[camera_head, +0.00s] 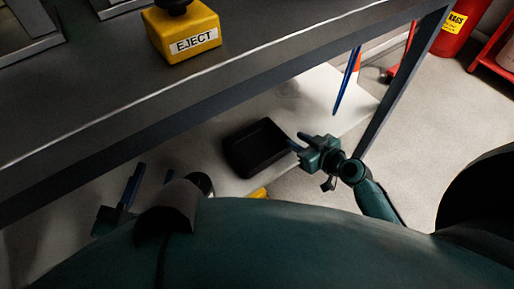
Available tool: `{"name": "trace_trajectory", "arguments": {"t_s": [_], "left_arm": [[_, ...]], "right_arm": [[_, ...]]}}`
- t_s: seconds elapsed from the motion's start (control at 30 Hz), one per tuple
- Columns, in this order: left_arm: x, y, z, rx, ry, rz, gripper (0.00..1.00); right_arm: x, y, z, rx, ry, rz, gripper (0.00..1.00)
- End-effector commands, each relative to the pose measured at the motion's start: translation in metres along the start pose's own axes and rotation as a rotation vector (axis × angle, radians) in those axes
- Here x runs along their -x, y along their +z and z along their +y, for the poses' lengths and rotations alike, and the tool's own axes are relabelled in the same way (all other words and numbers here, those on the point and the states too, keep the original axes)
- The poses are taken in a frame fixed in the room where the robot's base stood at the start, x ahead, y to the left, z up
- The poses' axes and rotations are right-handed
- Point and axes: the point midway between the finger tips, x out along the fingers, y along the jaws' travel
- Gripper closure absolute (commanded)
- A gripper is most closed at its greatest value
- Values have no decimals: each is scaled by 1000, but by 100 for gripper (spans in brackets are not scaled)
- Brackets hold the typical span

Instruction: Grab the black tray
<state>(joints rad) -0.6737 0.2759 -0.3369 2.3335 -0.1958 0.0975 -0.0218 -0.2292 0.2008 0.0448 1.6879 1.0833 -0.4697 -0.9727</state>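The black tray (258,149) is a dark, shallow, roughly square tray on the pale lower shelf (225,118), under the dark bench top. My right gripper (296,139) is at the tray's right side.
The bench top (95,92) with its front rail overhangs the shelf; a yellow EJECT box (181,36) stands on it. A bench leg (403,80) and a thin blue object (346,82) are right of the tray. A red RAGS bin (461,27) stands beyond.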

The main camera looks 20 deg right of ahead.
Motion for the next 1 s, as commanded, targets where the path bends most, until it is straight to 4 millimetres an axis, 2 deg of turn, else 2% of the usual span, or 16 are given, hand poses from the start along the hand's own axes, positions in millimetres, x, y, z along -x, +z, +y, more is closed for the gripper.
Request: {"name": "trace_trajectory", "arguments": {"t_s": [0.23,0.4,0.53,0.8,1.0], "left_arm": [[0,2,1,10,0,5,64],[-1,4,1,30,-1,16,64],[-2,4,1,38,0,19,64],[-4,-1,0,38,3,28,64],[-4,-1,1,38,3,29,64]], "right_arm": [[-20,1,0,-1,0,1,71],[-47,3,-1,-3,-1,2,71],[-61,2,0,0,0,1,71],[-63,2,0,1,0,-1,71],[-63,2,0,1,0,-1,86]]}}
